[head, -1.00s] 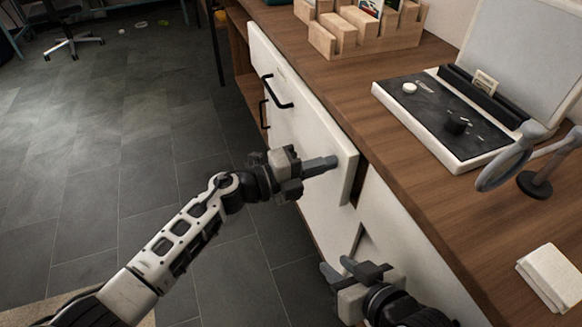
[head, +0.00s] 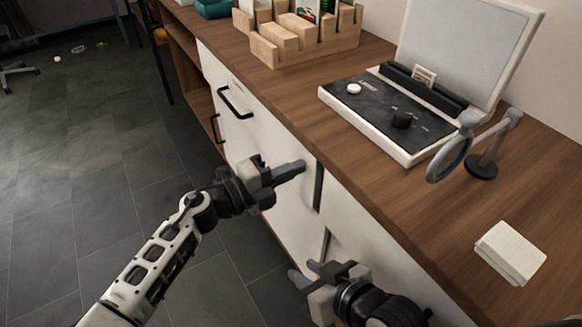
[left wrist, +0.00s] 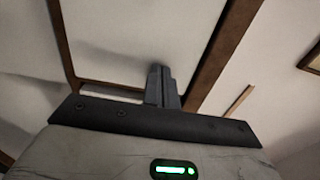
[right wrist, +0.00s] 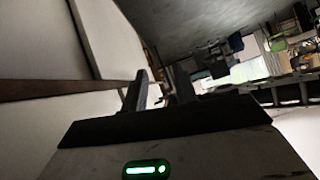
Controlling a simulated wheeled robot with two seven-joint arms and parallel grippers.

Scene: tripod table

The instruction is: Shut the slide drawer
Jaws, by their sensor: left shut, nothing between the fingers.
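The slide drawer (head: 270,135) is the white front under the worktop, with a black bar handle (head: 236,104). Its front now sits close under the worktop edge and looks about flush with the cabinet; I cannot tell if a small gap is left. My left gripper (head: 300,168) is shut and empty, its fingertips at the right end of the drawer front, seemingly against it. In the left wrist view the closed fingers (left wrist: 162,85) point at a white panel. My right gripper (head: 303,270) is open and empty, lower down in front of the cabinet. Its fingers stand apart in the right wrist view (right wrist: 160,92).
On the wooden worktop (head: 350,200) stand a wooden rack (head: 305,45), an open black-and-white case (head: 390,115), a ring-shaped magnifier (head: 450,155) and a white cloth stack (head: 508,252). A second black handle (head: 215,128) is lower on the cabinet.

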